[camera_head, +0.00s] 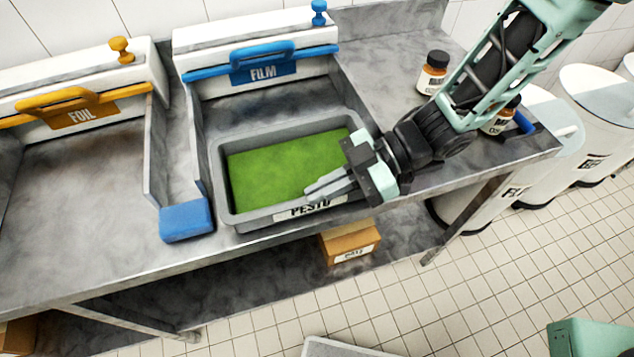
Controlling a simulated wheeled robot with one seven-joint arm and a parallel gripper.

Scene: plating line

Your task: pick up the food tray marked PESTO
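The PESTO food tray (221,181) is a grey rectangular tray filled with green pesto. It sits on the steel counter in the bay below the blue FILM dispenser, with a white PESTO label on its front wall. My gripper (308,191) reaches in from the right, its grey fingers over the tray's front rim and partly in front of the label. The two fingers look close together. From this angle I cannot tell whether they are shut on the rim, or whether they touch it.
The FILM dispenser (262,70) stands behind the tray, the orange FOIL dispenser (80,114) to the left. A blue block (186,221) lies left of the tray. Bottles (433,73) stand at right. A cardboard box (349,243) sits below; bins (594,110) stand beyond.

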